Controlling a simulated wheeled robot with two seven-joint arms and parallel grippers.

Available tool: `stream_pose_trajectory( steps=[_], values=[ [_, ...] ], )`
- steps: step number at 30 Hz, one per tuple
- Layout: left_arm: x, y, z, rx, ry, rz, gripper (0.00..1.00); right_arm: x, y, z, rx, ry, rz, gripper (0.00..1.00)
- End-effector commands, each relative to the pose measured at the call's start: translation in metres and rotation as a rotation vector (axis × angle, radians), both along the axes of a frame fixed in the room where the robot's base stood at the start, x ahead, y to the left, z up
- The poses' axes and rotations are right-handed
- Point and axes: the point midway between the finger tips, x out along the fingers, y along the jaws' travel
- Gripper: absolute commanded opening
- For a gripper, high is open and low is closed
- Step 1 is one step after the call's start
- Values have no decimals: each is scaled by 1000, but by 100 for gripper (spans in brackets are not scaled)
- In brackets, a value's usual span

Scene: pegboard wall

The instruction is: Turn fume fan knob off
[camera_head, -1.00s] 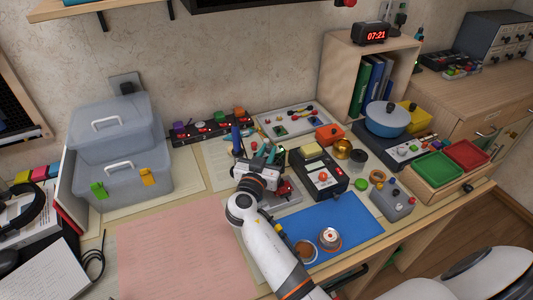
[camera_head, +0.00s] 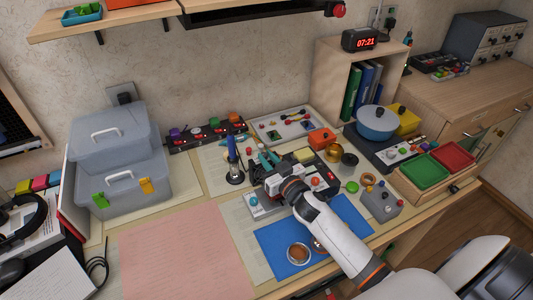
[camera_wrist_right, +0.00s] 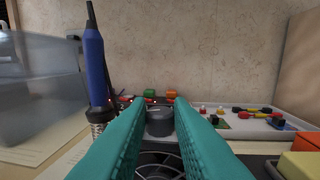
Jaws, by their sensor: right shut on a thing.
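The fume fan knob (camera_wrist_right: 160,122) is a dark round cap, seen in the right wrist view between the teal fingers of my right gripper (camera_wrist_right: 160,108). The gripper is shut on the knob, with a finger on each side. A dark round fan grille (camera_wrist_right: 160,165) shows just below the knob. In the head view my right gripper (camera_head: 267,160) reaches over the middle of the bench, and its body and wrist hide most of the fan and the knob. The knob's setting cannot be read. My left gripper is not in view.
A blue soldering iron (camera_head: 232,155) stands upright just left of the gripper. A grey box with a teal button (camera_head: 262,203) lies in front. The pink sheet (camera_head: 180,255) is clear.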

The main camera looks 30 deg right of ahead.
Motion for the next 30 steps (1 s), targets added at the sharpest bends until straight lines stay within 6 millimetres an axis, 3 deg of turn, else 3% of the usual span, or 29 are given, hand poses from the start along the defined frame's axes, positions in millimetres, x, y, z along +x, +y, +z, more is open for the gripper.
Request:
stream_pose_trajectory(
  steps=[9,26,27,30],
  values=[
    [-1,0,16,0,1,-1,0,2,-5,3,-2,-3,136,0],
    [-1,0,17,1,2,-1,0,2,-5,2,0,-4,170,0],
    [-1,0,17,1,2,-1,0,2,-5,2,0,-4,170,21],
    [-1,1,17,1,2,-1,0,2,-4,1,0,-3,170,37]
  ],
)
